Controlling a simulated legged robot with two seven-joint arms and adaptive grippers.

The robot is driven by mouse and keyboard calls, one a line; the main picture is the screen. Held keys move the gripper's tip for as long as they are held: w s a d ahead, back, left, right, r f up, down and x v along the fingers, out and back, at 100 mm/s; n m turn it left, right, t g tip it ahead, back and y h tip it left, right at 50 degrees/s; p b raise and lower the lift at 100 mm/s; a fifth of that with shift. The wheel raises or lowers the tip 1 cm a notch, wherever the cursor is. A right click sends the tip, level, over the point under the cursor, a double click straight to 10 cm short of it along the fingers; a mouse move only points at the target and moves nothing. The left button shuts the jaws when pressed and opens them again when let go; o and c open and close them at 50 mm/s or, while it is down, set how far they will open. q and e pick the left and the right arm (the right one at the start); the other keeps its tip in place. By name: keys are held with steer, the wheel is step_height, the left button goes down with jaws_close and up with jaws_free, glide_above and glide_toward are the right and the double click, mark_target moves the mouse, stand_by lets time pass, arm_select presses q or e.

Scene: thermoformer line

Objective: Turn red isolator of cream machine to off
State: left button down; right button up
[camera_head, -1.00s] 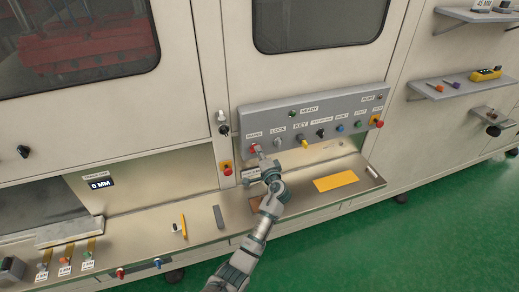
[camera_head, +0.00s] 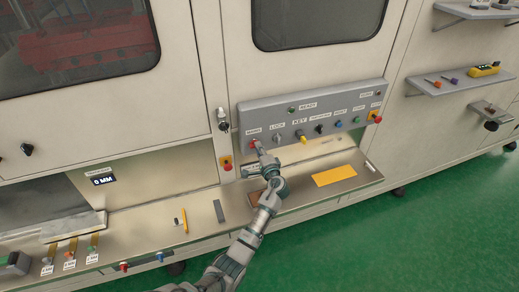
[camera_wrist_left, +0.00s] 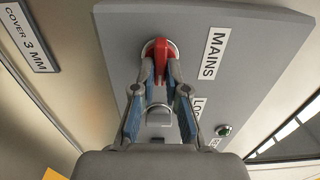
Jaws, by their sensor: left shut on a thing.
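The red isolator (camera_wrist_left: 161,52) is a rotary handle on a round base, beside the MAINS label (camera_wrist_left: 213,53) on the grey control panel (camera_head: 340,112) of the cream machine (camera_head: 190,60). In the head view the isolator (camera_head: 252,144) is at the panel's left end, partly behind my gripper. My left gripper (camera_head: 258,149) reaches it from below. In the left wrist view its two fingers (camera_wrist_left: 160,78) are closed on the red handle from both sides. The fingertips cover the handle's lower part. My right gripper is not in view.
Further along the panel are a lock, a yellow key switch (camera_head: 301,136), a black knob and coloured buttons. The ledge below holds a yellow plate (camera_head: 334,175) and a grey bar (camera_head: 218,211). Green floor is open at right.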

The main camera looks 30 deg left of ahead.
arm_select(q)
steer(key=c, duration=1.2)
jaws_free()
steer(key=shift+a+f, duration=0.1)
steer(key=shift+f, duration=0.25)
steer(key=shift+a+r, duration=0.1)
steer(key=v, duration=1.2)
